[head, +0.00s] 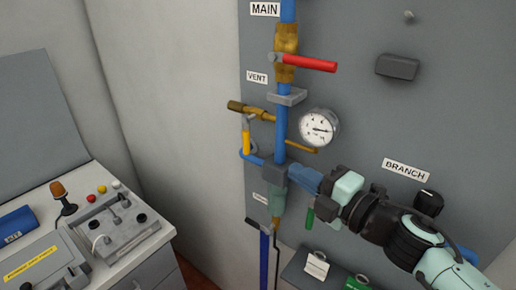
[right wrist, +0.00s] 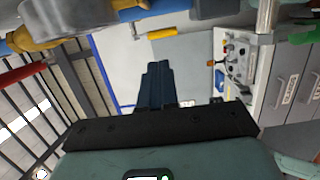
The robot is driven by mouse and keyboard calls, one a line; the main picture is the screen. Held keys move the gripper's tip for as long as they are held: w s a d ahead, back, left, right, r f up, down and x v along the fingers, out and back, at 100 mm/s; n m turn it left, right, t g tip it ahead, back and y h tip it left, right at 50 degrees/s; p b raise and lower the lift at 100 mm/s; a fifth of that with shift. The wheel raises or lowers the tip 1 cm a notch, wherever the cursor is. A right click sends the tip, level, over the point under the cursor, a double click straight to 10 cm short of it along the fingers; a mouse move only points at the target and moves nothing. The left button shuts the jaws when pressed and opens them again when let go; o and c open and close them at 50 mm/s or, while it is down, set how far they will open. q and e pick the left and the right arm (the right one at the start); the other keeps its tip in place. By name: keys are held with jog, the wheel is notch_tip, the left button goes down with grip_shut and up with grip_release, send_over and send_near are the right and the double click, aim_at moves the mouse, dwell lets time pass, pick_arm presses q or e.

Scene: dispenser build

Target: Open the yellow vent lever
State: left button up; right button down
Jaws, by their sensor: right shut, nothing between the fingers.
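The yellow vent lever (head: 246,141) hangs down, roughly upright, from the brass vent valve (head: 249,111) left of the main blue pipe. It also shows in the right wrist view (right wrist: 162,34) as a short yellow bar just beyond my fingertips. My right gripper (head: 294,171) is shut and empty, its blue fingers pointing left near the grey pipe block. In the head view it is right of and lower than the lever, with the pipe between them. In the right wrist view the shut fingers (right wrist: 158,68) appear apart from the lever. My left gripper is not in view.
The main blue pipe (head: 281,138) carries a red lever (head: 310,63) above, and a round gauge (head: 319,127) sits right of it. A brass side pipe (head: 301,147) passes above my fingers. A bench with a control box (head: 118,229) stands at lower left.

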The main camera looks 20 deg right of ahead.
aim_at(244, 148)
jog(key=x, duration=1.2)
jog(key=shift+w+a+b, duration=0.1)
jog(key=shift+w+b, duration=0.2)
jog(key=shift+b, duration=0.05)
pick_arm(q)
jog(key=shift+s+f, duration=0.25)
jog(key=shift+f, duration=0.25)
pick_arm(e)
jog(key=b, duration=0.2)
jog(key=f+t+b, duration=0.1)
jog(key=b, duration=0.2)
jog(key=shift+w+a+f+y, duration=0.1)
jog(key=shift+w+a+y, duration=0.1)
jog(key=shift+a+y, duration=0.1)
jog(key=shift+w+b, duration=0.15)
jog(key=shift+b, duration=0.2)
jog(key=shift+w+a, duration=0.25)
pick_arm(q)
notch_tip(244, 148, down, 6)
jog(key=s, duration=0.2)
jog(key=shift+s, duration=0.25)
pick_arm(e)
jog(key=shift+w+a+f, duration=0.1)
jog(key=shift+w+a, duration=0.5)
jog(key=shift+w, duration=0.2)
jog(key=shift+w+a, duration=0.1)
jog(key=shift+w, duration=0.1)
